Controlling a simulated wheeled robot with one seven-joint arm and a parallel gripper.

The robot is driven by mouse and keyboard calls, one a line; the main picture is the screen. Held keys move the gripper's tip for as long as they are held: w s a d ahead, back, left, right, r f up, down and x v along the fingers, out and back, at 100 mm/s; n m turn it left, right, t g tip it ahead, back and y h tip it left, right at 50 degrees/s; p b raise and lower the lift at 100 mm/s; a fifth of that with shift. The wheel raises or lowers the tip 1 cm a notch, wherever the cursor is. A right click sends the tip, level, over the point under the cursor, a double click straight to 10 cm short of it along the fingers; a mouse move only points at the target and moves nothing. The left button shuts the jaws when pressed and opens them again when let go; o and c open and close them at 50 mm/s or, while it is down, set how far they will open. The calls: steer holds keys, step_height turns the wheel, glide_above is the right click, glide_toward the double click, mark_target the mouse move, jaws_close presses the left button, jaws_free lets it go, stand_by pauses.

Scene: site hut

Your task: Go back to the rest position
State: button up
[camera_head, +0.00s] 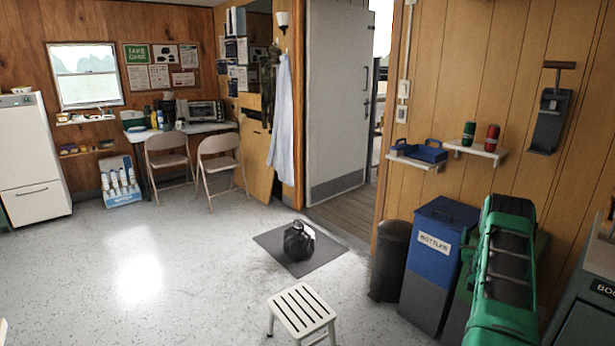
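My gripper is not in view in the head view, and I see no part of my arm that I can be sure of. Whether it holds anything cannot be told. The task names no other object. A dark rounded object (298,241) sits on a grey floor mat (329,246) in front of the doorway. I cannot tell for sure what it is.
A white slatted stool (302,312) stands in the near middle. A black bin (390,262), a blue bottles bin (440,245) and a bulky green object (508,225) line the right. Folding chairs (220,160) stand by the back table (208,127). The left floor is clear.

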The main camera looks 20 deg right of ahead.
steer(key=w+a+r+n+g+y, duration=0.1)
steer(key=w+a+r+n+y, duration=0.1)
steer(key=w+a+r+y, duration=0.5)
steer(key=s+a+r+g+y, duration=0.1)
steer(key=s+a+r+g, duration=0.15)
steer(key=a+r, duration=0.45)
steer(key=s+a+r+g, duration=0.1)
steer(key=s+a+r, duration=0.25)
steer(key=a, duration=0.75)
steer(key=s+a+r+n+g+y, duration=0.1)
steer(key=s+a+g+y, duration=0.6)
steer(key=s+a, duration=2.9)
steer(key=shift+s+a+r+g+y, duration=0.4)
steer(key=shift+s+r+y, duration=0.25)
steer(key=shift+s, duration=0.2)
